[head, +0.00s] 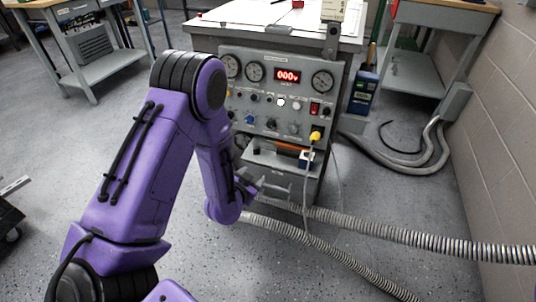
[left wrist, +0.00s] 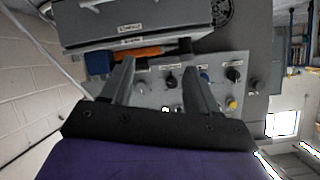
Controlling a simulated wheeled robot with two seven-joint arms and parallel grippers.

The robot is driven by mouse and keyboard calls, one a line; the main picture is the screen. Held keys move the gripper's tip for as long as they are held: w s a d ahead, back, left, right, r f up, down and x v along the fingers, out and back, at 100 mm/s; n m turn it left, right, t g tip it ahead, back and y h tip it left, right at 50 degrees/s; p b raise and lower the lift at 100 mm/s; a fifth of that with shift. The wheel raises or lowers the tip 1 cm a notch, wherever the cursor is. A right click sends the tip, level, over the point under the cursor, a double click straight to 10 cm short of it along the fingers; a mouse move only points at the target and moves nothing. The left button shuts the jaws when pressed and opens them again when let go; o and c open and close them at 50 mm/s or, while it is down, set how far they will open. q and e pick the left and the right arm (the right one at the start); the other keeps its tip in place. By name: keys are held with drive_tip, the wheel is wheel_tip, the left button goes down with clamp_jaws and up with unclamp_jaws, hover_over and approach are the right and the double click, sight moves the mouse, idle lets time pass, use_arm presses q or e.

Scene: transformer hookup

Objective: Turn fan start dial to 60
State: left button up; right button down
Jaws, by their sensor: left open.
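The grey control panel (head: 262,105) stands ahead with gauges, a red digital display (head: 287,76) reading about 000, and rows of knobs. Its lower row has a blue knob (head: 249,119), a black knob (head: 271,124) and a grey knob (head: 294,128). I cannot read which is the fan start dial. My left gripper (head: 247,186) is low in front of the cabinet, partly hidden by my purple arm. In the left wrist view its two fingers (left wrist: 158,62) are apart and empty. A black knob (left wrist: 171,81) shows between them, farther off. My right gripper is not in view.
A yellow plug (head: 315,135) with a hanging cable sits at the panel's lower right. A shelf below holds an orange-handled tool, which shows in the left wrist view (left wrist: 137,53), and a blue box (left wrist: 98,63). Ribbed hoses (head: 400,232) cross the floor at right.

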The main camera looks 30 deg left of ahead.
sight(270, 125)
use_arm(q)
drive_tip(key=w+a+r+m+t+b, duration=0.1)
drive_tip(key=w+a+b, duration=0.1)
drive_tip(key=w, duration=0.4)
drive_tip(key=w+a+r+m+t+b, duration=0.2)
drive_tip(key=w+b, duration=0.2)
drive_tip(key=w, duration=0.2)
drive_tip(key=w+a+r+m+t+b, duration=0.1)
drive_tip(key=w+a+m+t+b, duration=0.1)
drive_tip(key=w, duration=0.5)
drive_tip(key=shift+r+b, duration=0.3)
drive_tip(key=shift+b, duration=0.55)
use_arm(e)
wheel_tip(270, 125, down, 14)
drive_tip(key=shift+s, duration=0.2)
use_arm(q)
drive_tip(key=shift+c, duration=0.2)
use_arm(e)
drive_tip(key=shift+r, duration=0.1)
use_arm(q)
drive_tip(key=c, duration=1)
